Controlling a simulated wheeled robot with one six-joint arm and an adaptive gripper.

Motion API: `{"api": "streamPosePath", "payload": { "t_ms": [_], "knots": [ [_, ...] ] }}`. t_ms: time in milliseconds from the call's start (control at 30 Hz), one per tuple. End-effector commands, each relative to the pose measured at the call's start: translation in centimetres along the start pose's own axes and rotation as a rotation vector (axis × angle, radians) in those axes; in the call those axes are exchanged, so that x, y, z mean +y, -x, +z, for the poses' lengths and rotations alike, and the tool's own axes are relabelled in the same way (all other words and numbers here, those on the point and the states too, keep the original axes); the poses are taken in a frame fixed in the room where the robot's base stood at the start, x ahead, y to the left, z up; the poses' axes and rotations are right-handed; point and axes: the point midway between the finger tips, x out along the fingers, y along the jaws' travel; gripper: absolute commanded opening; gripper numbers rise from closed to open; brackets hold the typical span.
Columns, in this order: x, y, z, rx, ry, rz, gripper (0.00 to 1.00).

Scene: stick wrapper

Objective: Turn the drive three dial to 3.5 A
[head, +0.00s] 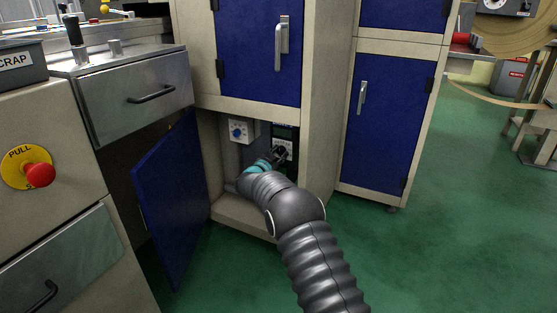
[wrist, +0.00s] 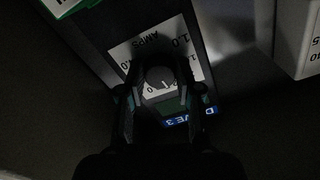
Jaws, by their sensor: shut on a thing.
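The drive three unit (head: 284,135) is a dark box inside the open lower cabinet in the head view. In the wrist view its blue "DRIVE 3" label (wrist: 190,117) shows, turned over in the picture. Its white scale plate (wrist: 187,45) reads "AMPS" with several numbers. The round dial (wrist: 158,76) sits on the plate between my fingers. My gripper (head: 279,153) reaches into the cabinet, and in the wrist view my gripper (wrist: 160,84) is shut on the dial. The fingers cover part of the scale, and I cannot tell the set value.
A white box with a blue knob (head: 238,131) is beside the drive at left. The blue cabinet door (head: 170,200) stands open at left. Cabinet walls and a shelf above bound the opening. Green floor (head: 420,230) is clear at right.

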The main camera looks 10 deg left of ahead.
Motion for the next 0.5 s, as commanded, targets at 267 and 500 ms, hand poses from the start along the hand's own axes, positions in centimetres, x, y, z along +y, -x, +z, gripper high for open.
{"api": "streamPosePath", "payload": {
  "t_ms": [267,500],
  "knots": [
    [-0.08,0.0,0.02,0.001,-0.261,-0.002,0.0],
    [-0.14,0.0,-0.07,0.0,-0.488,-0.001,0.0]
  ]
}}
